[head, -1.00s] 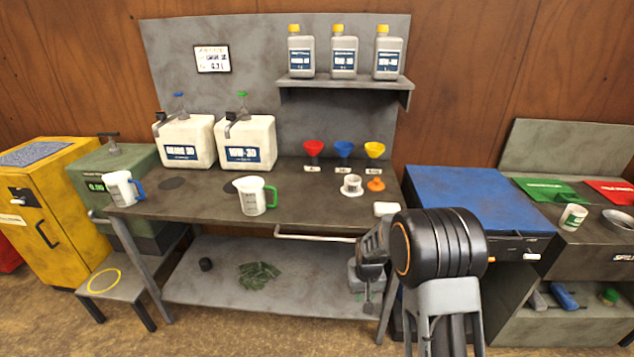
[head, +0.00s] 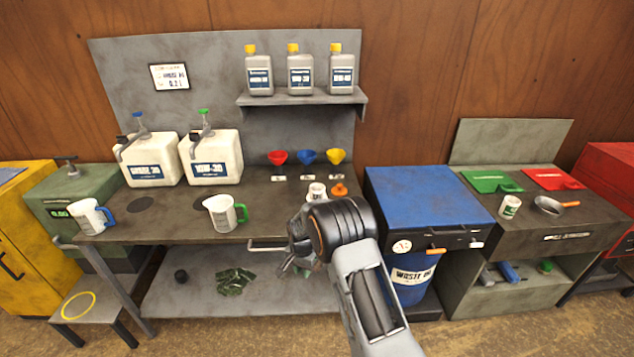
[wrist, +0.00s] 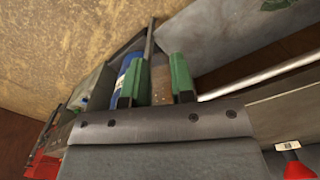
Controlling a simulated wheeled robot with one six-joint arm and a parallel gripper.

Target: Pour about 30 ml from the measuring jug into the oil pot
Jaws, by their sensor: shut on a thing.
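The measuring jug with the green handle (head: 222,214) stands upright on the bench, left of the middle. A second jug with a blue handle (head: 92,217) stands at the bench's left end. A small white cup (head: 316,191) stands near the bench's right end; I cannot tell if it is the oil pot. My gripper (head: 292,266) is low in front of the bench's right part, apart from both jugs. Its green fingers show in the wrist view (wrist: 156,82). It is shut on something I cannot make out.
Two white canisters (head: 216,158) stand at the back of the bench (head: 170,228). A front rail (head: 266,246) is close to my gripper. A blue-topped cabinet (head: 425,195) is on the right.

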